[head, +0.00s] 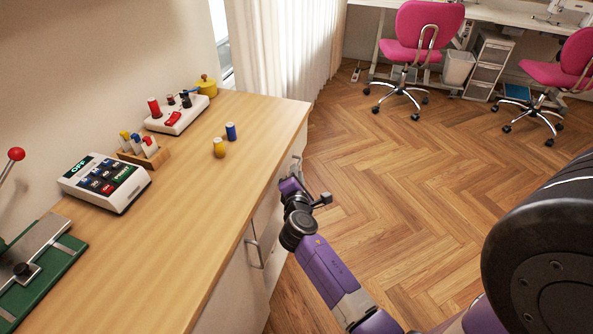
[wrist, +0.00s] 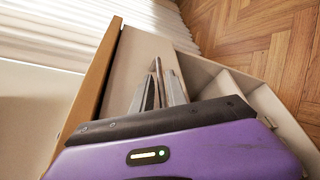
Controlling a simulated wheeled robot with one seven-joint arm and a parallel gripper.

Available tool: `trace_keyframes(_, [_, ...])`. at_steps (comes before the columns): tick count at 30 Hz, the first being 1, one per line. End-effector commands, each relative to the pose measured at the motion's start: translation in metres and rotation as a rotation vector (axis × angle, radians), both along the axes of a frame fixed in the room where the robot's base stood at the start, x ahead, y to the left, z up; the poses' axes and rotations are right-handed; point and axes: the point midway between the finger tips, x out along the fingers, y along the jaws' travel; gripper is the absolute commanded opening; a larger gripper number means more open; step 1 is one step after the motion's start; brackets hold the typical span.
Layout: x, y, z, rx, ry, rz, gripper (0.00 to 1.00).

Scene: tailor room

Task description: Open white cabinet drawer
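The white cabinet (head: 236,296) stands under a long wooden top at the left in the head view. One metal handle (head: 255,254) shows on its near front, and another handle (head: 297,163) shows farther along. My gripper (head: 289,184) is at the far part of the cabinet front, just below the top's edge. In the wrist view, the fingers (wrist: 158,84) lie close together in front of a pale panel (wrist: 138,62).
On the wooden top (head: 190,235) are a button box (head: 104,184), thread spools (head: 231,131), a white-and-red device (head: 177,115) and a green press (head: 40,275). Pink chairs (head: 420,30) stand at the back. The wooden floor (head: 420,170) right of the cabinet is clear.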

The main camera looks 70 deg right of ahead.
Motion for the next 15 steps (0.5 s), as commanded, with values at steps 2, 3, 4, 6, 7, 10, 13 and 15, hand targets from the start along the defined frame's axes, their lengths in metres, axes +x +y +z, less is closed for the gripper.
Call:
trace_keyframes(2, [0.004, -0.01, -0.003, 0.0, -0.001, -0.001, 0.18])
trace_keyframes(3, [0.006, -0.013, -0.003, 0.0, -0.001, -0.001, 0.18])
trace_keyframes(4, [0.007, -0.015, -0.003, 0.0, -0.001, -0.001, 0.18])
trace_keyframes(6, [0.008, -0.018, -0.005, 0.001, 0.0, -0.001, 0.18])
trace_keyframes(7, [0.008, -0.019, -0.005, 0.001, 0.0, -0.001, 0.18])
trace_keyframes(10, [0.009, -0.02, -0.005, 0.001, -0.001, 0.001, 0.18])
trace_keyframes(13, [0.009, -0.02, -0.005, 0.001, -0.001, 0.001, 0.18])
trace_keyframes(15, [0.009, -0.02, -0.005, 0.001, -0.001, 0.001, 0.18])
